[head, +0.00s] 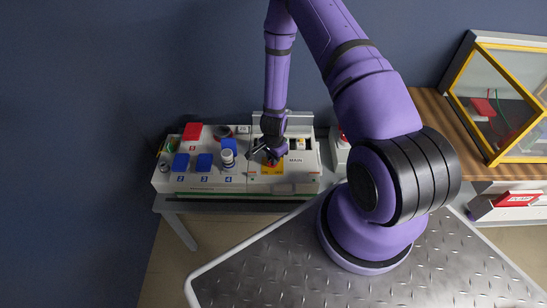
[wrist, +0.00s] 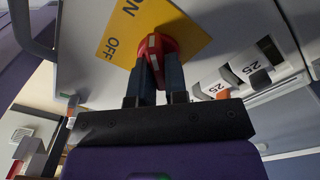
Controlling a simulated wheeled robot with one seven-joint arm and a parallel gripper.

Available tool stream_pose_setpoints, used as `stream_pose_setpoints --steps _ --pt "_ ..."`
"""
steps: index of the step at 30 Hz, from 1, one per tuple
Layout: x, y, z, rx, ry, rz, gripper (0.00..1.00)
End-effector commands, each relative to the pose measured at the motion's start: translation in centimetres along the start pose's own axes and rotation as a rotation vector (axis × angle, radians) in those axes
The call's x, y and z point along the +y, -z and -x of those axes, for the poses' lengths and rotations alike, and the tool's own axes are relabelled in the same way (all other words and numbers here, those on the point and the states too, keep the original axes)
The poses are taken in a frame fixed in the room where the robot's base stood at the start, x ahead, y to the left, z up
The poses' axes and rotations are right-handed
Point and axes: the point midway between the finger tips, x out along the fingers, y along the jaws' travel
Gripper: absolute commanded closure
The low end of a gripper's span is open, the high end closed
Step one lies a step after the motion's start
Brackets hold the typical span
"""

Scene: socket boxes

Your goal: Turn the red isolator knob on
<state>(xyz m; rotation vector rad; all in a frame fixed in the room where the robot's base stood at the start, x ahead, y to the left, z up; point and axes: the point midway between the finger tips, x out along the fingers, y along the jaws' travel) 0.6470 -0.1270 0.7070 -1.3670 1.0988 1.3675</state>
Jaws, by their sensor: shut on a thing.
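The red isolator knob (wrist: 156,42) sits on a yellow plate (wrist: 190,27) printed ON and OFF in the wrist view. My gripper (wrist: 154,62) is shut on the knob, with one dark finger on each side of its raised grip. The fingers cover part of the knob, and I cannot tell clearly which word it points to. In the head view my gripper (head: 266,153) comes down onto the yellow plate (head: 272,170) beside the MAIN label, largely hiding the knob.
Breakers marked 25 (wrist: 238,73) stand close beside the plate. In the head view, blue covers (head: 204,161), a red cover (head: 193,131) and a white knob (head: 228,156) sit on the panel to the left. A yellow-framed case (head: 490,156) stands on the right.

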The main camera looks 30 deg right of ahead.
Motion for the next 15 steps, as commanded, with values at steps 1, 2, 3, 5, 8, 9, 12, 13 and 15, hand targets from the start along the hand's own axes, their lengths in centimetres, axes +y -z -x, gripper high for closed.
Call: stream_pose_setpoints --steps 1,2,3,5,8,9,12,13,15 --pt "-0.03 0.01 0.02 0.0 0.001 -0.012 1.0" --pt "-0.02 0.01 0.02 0.0 0.001 -0.019 1.0" --pt "-0.02 0.0 0.02 0.0 0.001 -0.026 1.0" --pt "-0.02 0.0 0.02 0.0 0.001 -0.034 1.0" --pt "-0.01 0.0 0.02 0.0 0.001 -0.041 1.0" --pt "-0.01 0.0 0.02 0.0 0.001 -0.042 1.0" --pt "-0.02 -0.01 0.02 0.0 0.001 -0.043 1.0" --pt "-0.02 -0.01 0.02 0.0 0.001 -0.043 1.0" --pt "-0.02 -0.01 0.02 0.0 0.001 -0.043 1.0"
